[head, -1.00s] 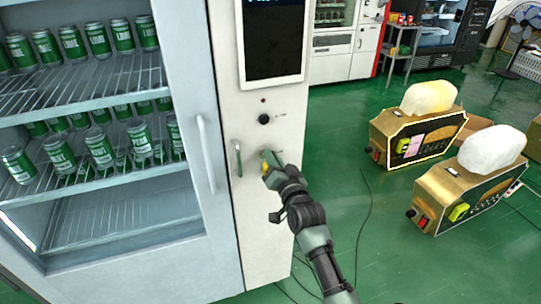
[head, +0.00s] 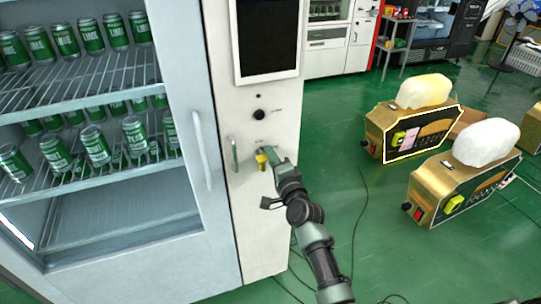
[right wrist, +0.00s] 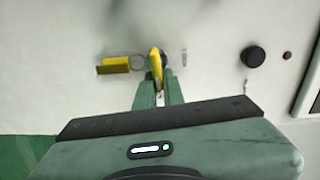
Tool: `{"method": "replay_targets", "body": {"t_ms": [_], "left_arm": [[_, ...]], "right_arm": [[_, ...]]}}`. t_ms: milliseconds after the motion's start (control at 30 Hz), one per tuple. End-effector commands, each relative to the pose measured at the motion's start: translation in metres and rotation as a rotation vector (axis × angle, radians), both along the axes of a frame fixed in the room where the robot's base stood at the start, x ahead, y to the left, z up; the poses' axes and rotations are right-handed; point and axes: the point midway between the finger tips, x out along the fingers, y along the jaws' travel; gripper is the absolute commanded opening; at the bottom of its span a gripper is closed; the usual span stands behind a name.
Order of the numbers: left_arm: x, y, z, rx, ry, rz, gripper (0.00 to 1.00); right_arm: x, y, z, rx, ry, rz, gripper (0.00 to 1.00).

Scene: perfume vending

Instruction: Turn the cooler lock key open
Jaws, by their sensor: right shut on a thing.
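The cooler (head: 226,110) stands at the left, a white cabinet with a shelf section of green cans. My right gripper (head: 266,154) is at its white front panel, below a round black knob (head: 259,115). In the right wrist view the gripper (right wrist: 157,84) is shut on a yellow key (right wrist: 156,60) at the panel. A yellow tag (right wrist: 113,70) hangs from a ring beside the key; the tag also shows in the head view (head: 262,161). The fingers hide the lock itself. My left gripper is not in view.
A large door handle (head: 202,150) and a smaller green-grey handle (head: 234,155) are left of my right gripper. A dark screen (head: 268,40) is above. Two gold machines (head: 410,133) (head: 455,195) stand right on the green floor, with cables between.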

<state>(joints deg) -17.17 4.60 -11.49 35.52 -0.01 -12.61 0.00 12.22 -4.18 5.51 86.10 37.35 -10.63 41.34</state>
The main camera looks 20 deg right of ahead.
Motion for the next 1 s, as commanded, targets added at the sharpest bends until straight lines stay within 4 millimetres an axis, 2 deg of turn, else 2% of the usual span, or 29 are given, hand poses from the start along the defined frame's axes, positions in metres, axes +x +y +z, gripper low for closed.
{"method": "replay_targets", "body": {"t_ms": [300, 833, 867, 900, 1000], "left_arm": [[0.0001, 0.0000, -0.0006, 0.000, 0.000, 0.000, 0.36], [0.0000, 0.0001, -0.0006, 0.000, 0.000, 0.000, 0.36], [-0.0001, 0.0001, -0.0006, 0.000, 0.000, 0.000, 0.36], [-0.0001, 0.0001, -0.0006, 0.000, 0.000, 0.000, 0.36], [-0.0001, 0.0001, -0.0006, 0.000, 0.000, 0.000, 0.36]], "right_arm": [[0.0001, 0.0004, -0.0029, 0.112, 0.005, 0.001, 0.00], [0.0000, 0.0003, -0.0033, 0.132, 0.006, 0.001, 0.00], [0.0000, 0.0003, -0.0034, 0.131, 0.006, 0.001, 0.17], [0.0000, 0.0003, -0.0034, 0.131, 0.006, 0.001, 0.29], [0.0000, 0.0003, -0.0033, 0.130, 0.005, 0.001, 0.31]]}}
